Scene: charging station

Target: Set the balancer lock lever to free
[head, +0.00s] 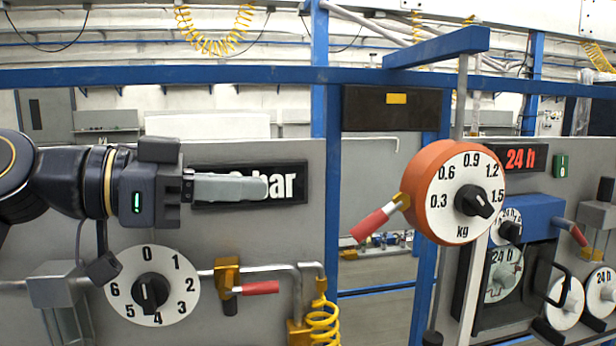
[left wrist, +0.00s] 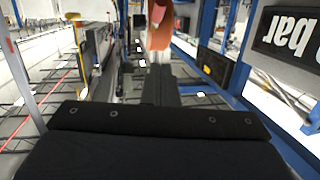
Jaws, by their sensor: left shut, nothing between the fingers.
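The balancer (head: 447,222) is an orange round housing with a white kg dial and a black pointer knob, hanging right of the middle. Its lock lever (head: 374,222) has a red grip on a brass pivot at the housing's left side and slants down to the left. My left gripper (head: 266,187) is shut and empty, pointing right, apart from the lever and to its left. In the left wrist view the balancer (left wrist: 160,36) shows ahead, beyond the gripper's fingers (left wrist: 160,90). My right gripper is not in view.
A dark "bar" display (head: 288,186) is behind my left gripper. Below are a numbered dial (head: 178,292) and a red-handled valve (head: 262,288) on a pipe. A blue post (head: 320,70) stands behind. More dials and a "24 h" display (head: 519,158) are at right. The space between gripper and lever looks clear.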

